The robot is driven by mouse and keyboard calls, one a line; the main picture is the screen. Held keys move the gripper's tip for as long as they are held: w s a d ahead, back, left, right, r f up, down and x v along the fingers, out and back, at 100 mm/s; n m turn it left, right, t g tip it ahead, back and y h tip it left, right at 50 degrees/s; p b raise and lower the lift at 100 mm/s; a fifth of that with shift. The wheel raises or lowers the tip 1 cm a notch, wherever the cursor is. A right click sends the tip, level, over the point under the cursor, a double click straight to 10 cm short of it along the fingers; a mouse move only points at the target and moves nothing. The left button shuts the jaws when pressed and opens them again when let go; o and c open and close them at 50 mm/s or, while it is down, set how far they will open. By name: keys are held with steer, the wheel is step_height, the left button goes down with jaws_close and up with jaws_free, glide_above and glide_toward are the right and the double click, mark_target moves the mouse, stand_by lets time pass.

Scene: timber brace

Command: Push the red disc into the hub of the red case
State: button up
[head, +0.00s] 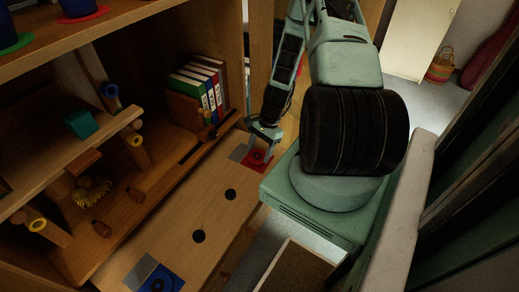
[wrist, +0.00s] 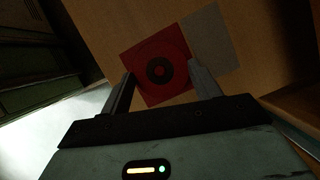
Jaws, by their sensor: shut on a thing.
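The red case (head: 266,165) is a flat red square at the far end of the light wooden bench top, beside a grey square. It also shows in the wrist view (wrist: 130,63). In the wrist view my gripper (wrist: 160,82) is shut on the disc. The disc appears over the middle of the case. Whether it sits in the hub or just above it, I cannot tell.
A blue case (head: 172,283) with a grey square lies at the near end of the bench top (head: 185,215). Two black round spots (head: 230,195) lie between the cases. Shelves with books (head: 200,90) and wooden parts stand to the left.

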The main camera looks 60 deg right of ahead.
steer(key=o, duration=1)
steer(key=shift+o, duration=0.2)
steer(key=p+v, duration=0.1)
steer(key=v, duration=1.6)
steer(key=shift+r, duration=0.25)
